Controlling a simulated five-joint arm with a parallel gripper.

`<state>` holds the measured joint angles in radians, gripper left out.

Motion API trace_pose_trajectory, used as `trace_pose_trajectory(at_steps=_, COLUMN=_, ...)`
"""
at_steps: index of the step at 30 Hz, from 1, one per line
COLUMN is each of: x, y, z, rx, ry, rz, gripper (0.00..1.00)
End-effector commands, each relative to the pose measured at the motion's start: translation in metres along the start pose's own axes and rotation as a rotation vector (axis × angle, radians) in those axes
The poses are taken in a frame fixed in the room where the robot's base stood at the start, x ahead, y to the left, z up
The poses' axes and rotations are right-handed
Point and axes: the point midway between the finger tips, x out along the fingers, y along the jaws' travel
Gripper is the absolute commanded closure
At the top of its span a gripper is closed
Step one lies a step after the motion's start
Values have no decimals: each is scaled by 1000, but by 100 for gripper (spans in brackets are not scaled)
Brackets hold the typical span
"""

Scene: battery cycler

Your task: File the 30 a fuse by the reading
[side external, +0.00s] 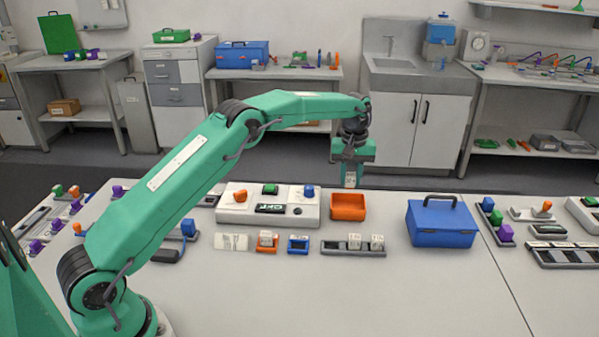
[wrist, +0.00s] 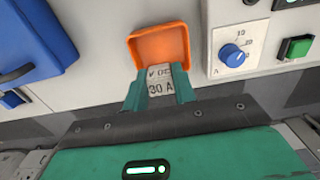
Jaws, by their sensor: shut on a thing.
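My gripper (side external: 350,172) is shut on a pale fuse (side external: 349,181), held upright above the back of the table. In the wrist view the fuse (wrist: 161,82) shows the label "30 A" between the fingers (wrist: 160,92). The orange open bin (side external: 348,207) stands just below the fuse; in the wrist view the bin (wrist: 160,45) lies right beyond it. The fuse appears above the bin, not resting in it. The white cycler (side external: 268,207) stands left of the bin, with orange, green and blue controls. Its small dark display (side external: 270,209) is too small to read surely.
In front stand a white card (side external: 231,242), an orange holder (side external: 267,249) with a pale block, a blue holder (side external: 298,245) and a grey rack (side external: 340,253) with pale fuses. A blue toolbox (side external: 440,225) stands right of the bin. The table's front is clear.

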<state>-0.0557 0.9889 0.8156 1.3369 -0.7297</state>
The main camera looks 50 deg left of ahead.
Motion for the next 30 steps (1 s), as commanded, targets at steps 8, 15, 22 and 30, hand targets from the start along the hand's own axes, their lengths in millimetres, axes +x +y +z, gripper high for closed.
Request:
trace_pose_trajectory(at_steps=8, x=20, y=0, z=0, rx=0, ry=-2, rz=-2, gripper=100)
trace_pose_trajectory(at_steps=15, x=37, y=0, z=0, rx=0, ry=-1, rz=-1, gripper=100)
trace_pose_trajectory(at_steps=22, x=53, y=0, z=0, rx=0, ry=-1, rz=-1, gripper=100)
trace_pose_trajectory(at_steps=30, x=68, y=0, z=0, rx=0, ry=0, rz=0, gripper=100)
